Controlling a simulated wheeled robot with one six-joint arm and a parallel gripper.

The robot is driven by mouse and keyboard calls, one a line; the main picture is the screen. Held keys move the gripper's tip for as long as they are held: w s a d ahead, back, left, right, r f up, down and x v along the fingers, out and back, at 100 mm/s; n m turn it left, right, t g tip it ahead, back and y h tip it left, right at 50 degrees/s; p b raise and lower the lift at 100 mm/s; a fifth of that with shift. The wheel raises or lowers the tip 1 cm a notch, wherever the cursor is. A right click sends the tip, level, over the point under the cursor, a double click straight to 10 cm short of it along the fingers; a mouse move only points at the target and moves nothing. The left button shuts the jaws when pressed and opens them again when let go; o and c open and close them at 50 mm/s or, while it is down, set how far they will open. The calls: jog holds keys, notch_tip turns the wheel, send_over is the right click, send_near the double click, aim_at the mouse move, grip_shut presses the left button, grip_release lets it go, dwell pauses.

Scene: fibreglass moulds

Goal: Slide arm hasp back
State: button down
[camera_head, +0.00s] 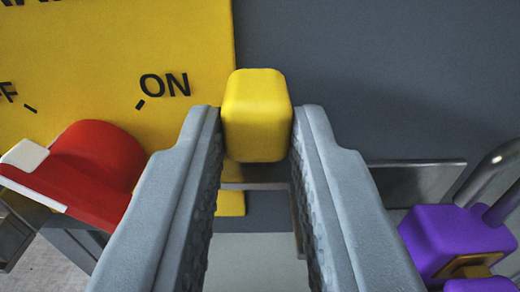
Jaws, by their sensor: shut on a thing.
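A yellow block-shaped knob (257,115) is in the upper middle of the view, in front of the edge of a yellow panel. I take it to be the grip of the hasp arm. My gripper (256,130) is shut on it, with one grey finger touching each side. A metal strip (254,186) shows just below the knob, between the fingers. A flat metal plate (418,181) shows at the right, partly hidden by the right finger. A purple padlock (452,240) with a metal shackle is at the lower right, apart from my gripper.
A yellow panel (120,50) with ON and OFF marks fills the upper left. A red rotary handle (92,165) with a white end sits close to the left finger. A grey wall (400,70) at the upper right is clear.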

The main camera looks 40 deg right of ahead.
jog(key=shift+w+a, duration=0.1)
jog(key=c, duration=1.5)
grip_release()
jog(key=shift+a, duration=0.15)
jog(key=v, duration=1.7)
jog(key=shift+a, duration=0.1)
jog(key=shift+r, duration=0.1)
